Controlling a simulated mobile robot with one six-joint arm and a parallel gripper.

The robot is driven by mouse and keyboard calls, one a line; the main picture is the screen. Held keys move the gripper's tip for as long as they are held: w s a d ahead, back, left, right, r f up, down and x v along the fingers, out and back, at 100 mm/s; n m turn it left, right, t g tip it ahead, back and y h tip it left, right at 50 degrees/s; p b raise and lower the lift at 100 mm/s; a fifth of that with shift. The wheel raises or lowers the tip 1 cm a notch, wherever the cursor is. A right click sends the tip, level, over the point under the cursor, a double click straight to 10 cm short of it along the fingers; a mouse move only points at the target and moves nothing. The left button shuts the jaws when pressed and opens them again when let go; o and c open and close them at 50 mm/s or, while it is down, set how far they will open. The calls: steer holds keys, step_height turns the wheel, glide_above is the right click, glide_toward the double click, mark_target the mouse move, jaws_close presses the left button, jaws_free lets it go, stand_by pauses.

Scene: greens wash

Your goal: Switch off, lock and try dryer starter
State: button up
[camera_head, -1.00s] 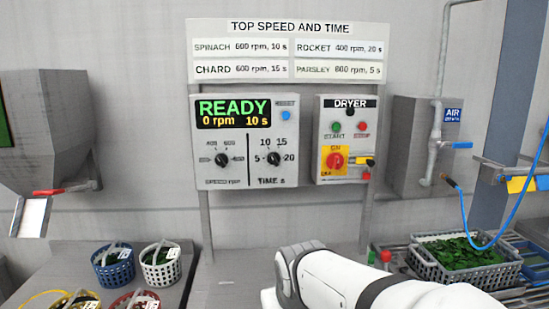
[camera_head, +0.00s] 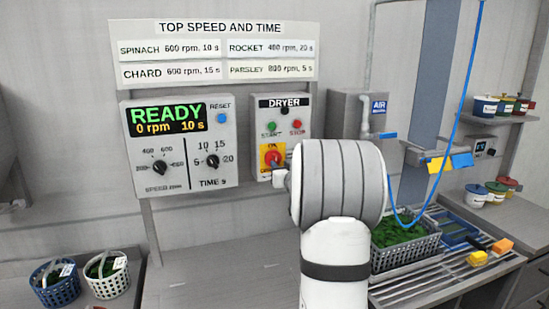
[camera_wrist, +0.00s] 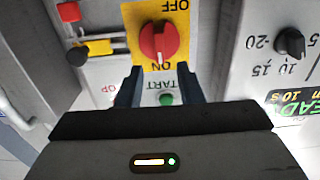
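The dryer starter (camera_head: 283,103) is a grey box labelled DRYER, with a green START button, a red button and a red rotary switch (camera_head: 272,158) on a yellow plate. In the wrist view, which is upside down, the red switch (camera_wrist: 158,42) has its bar upright, in line with ON; OFF is at the opposite end. My gripper (camera_wrist: 160,74) is open and empty, its fingers apart just short of the switch and either side of the START button (camera_wrist: 166,99). A yellow-and-black piece (camera_wrist: 90,49) and a red piece (camera_wrist: 68,12) sit beside the switch.
The speed and time panel (camera_head: 180,180) reads READY, 0 rpm, 10 s, close left of the starter. A grey box with an AIR sign (camera_head: 379,103) stands right, with a blue hose. A basket of greens (camera_head: 405,255) sits on the right rack.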

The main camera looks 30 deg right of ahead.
mark_target(275, 159)
steer(key=p+x, duration=0.1)
steer(key=x, duration=0.4)
steer(key=shift+w+d+p, duration=0.1)
steer(key=shift+w+p, duration=0.2)
steer(key=shift+w, duration=0.05)
jaws_close()
